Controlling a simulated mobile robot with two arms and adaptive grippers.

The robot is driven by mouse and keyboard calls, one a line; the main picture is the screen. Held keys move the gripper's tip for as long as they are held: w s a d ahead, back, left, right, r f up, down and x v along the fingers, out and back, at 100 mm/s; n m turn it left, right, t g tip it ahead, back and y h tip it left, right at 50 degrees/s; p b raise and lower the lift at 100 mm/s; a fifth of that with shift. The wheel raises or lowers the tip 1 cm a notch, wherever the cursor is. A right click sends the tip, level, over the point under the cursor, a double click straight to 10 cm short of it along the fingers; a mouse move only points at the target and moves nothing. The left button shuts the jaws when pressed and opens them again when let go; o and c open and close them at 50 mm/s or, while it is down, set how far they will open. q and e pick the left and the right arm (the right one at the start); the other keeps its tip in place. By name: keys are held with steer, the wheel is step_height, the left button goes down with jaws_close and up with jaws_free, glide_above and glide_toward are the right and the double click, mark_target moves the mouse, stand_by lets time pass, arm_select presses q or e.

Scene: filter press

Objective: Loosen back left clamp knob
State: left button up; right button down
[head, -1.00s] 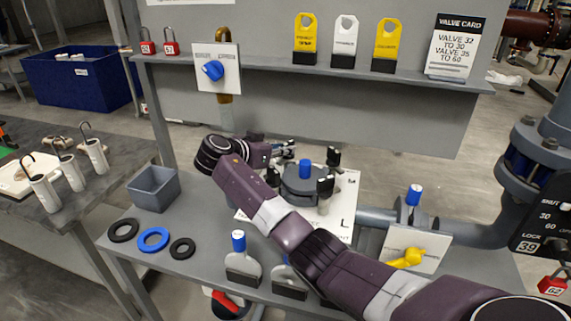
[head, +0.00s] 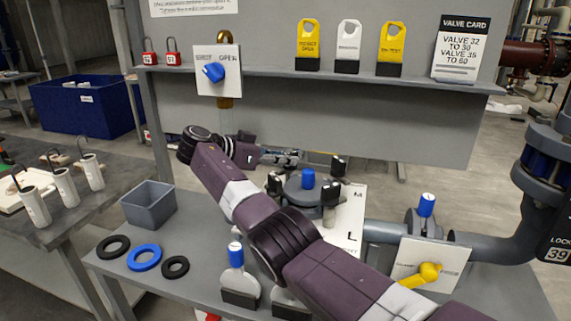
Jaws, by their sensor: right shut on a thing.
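The filter press is a round grey housing (head: 298,193) on a white plate (head: 350,212) marked M and L, with a blue knob (head: 308,178) on top. Black clamp knobs stand around it: front left (head: 273,183), front right (head: 330,190) and back right (head: 338,164). My right arm crosses from the lower right to the upper left, and its gripper (head: 292,158) points right at the press's back left. It is shut on the back left clamp knob, which the fingers mostly hide. My left gripper is out of view.
A grey bin (head: 149,205) and rings, one of them blue (head: 144,257), lie on the bench's left. A blue-capped valve (head: 426,205) and a yellow handle (head: 428,273) are at right. A shelf (head: 300,74) with tags and a blue switch (head: 213,72) runs behind.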

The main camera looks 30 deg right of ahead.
stand_by(0.5)
steer(key=c, duration=1.9)
jaws_free()
steer(key=shift+c, duration=0.2)
steer(key=v, duration=0.7)
steer(key=shift+a, duration=0.2)
steer(key=shift+o, duration=0.3)
steer(key=shift+r, duration=0.1)
